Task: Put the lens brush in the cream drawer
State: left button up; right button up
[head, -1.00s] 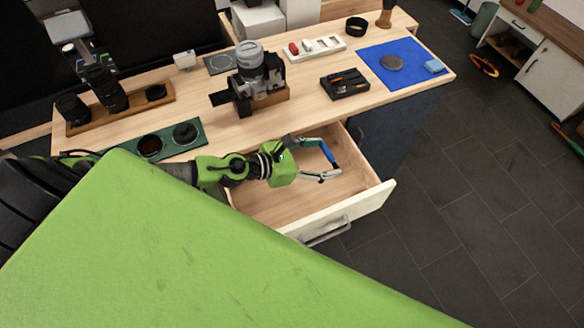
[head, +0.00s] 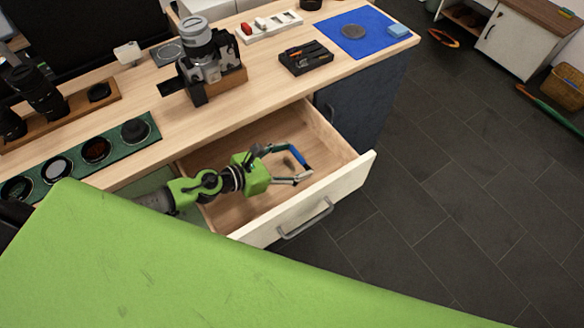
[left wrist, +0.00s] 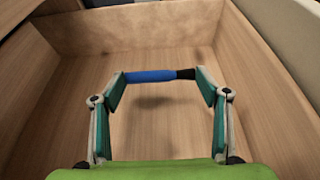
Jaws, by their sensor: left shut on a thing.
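The lens brush (left wrist: 150,76) is a short blue rod with a dark end, held crosswise between the fingertips of my left gripper (left wrist: 160,78) in the left wrist view. In the head view my left gripper (head: 304,163) is shut on the blue lens brush (head: 296,156), inside the outline of the open drawer. The drawer has a cream front (head: 320,206) with a metal handle and a bare wooden inside. In the left wrist view its floor (left wrist: 155,125) lies below the brush, with a faint shadow on it. My right gripper is not in view.
The wooden tabletop (head: 240,112) above the drawer holds a camera (head: 200,55), a black tray (head: 306,58), a blue mat (head: 358,30) and a green filter holder (head: 115,150). Open dark floor lies to the right of the drawer.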

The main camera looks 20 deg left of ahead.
pick_arm(q)
jog(key=shift+f+b, duration=0.5)
jog(key=shift+f, duration=0.75)
jog(key=shift+f, duration=0.15)
jog(key=o, duration=0.8)
